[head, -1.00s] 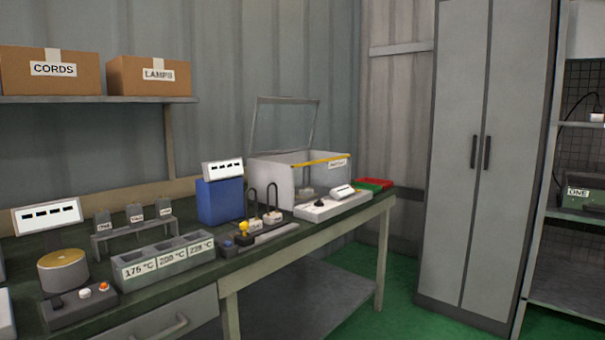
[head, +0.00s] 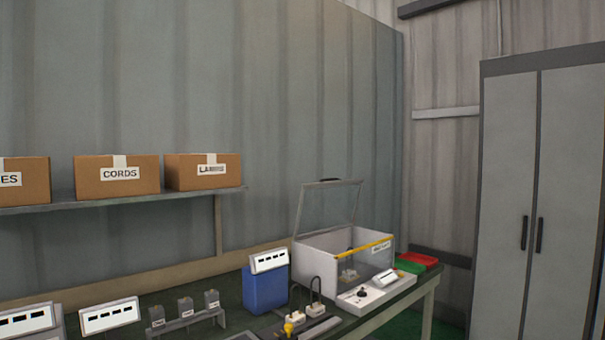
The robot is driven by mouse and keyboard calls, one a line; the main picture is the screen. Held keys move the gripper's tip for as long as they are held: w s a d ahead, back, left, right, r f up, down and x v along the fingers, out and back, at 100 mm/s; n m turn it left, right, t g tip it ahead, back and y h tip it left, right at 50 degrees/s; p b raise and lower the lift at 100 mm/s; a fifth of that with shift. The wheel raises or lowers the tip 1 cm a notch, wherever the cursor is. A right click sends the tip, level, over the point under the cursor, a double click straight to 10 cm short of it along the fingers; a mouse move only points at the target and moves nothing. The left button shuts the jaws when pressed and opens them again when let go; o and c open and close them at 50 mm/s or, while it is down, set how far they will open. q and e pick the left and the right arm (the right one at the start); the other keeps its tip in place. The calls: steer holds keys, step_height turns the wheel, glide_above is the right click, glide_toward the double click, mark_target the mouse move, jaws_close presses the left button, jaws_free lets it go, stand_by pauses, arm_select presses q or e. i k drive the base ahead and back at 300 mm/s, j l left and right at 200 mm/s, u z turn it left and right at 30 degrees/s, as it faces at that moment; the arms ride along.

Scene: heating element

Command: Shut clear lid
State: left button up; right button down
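The clear lid (head: 329,209) stands raised, tilted up from the back of a white box (head: 318,265) on the bench. It is a see-through panel in a grey frame with a dark piece on its top edge. The box has a clear front with a yellow strip (head: 364,249) along its top edge and a small label. A small pale item (head: 348,275) shows inside the box through the front. Neither of my grippers is in view.
A white control panel (head: 372,294) sits in front of the box. Red (head: 417,259) and green (head: 409,267) trays lie to its right. A blue block (head: 265,290) with a display stands to its left, near plugs (head: 297,318). A tall grey cabinet (head: 545,200) stands at right; a shelf holds cartons (head: 117,175).

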mark_target(327, 205)
steer(key=i+l+u, duration=0.25)
steer(key=u, duration=0.2)
steer(key=i+l+u, duration=0.45)
steer(key=k+j, duration=0.05)
steer(key=k, duration=0.05)
